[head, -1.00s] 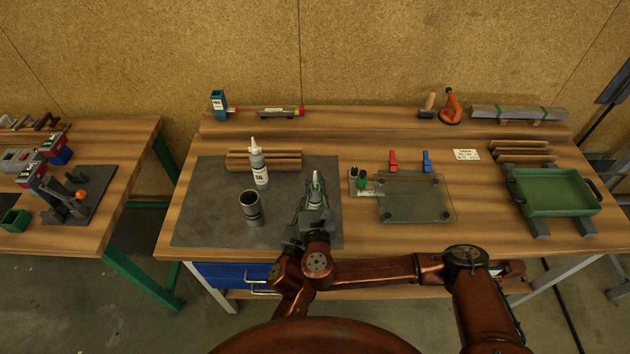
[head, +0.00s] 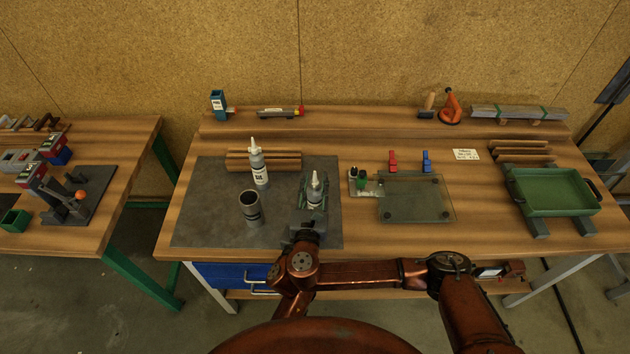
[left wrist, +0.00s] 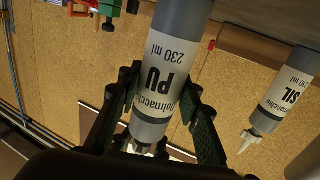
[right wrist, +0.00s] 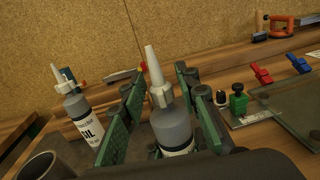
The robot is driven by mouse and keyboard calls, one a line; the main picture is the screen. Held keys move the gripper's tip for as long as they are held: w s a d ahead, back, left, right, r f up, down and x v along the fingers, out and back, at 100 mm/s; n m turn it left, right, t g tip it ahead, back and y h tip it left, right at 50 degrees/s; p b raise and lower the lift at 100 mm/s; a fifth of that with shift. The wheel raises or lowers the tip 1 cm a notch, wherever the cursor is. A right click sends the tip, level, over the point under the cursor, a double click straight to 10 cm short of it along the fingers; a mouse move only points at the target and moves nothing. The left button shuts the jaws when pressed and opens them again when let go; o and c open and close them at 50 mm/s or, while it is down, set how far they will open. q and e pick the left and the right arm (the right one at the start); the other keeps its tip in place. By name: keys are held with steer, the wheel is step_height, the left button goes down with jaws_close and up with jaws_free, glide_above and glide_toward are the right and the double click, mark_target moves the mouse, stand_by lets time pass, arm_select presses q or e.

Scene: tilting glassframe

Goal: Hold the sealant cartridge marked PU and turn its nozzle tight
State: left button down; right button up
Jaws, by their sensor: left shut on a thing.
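The PU cartridge (head: 315,194) stands upright on the dark mat (head: 215,215), grey with a white label. Its PU lettering shows in the left wrist view (left wrist: 168,75), where the picture is upside down. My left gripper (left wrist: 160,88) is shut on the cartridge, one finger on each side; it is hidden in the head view. The white nozzle (right wrist: 155,68) points up from the cartridge's top in the right wrist view. My right gripper (right wrist: 160,85) is open, its green-padded fingers on either side of the nozzle and collar, with gaps. It also shows in the head view (head: 312,208).
The SIL cartridge (head: 260,168) and an open grey cup (head: 251,208) stand to the left on the mat. Wooden strips (head: 285,156) lie behind.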

steer(key=s+a, duration=0.1)
steer(key=s, duration=1.1)
steer(key=shift+a, duration=0.15)
arm_select(q)
steer(key=c, duration=1.3)
jaws_free()
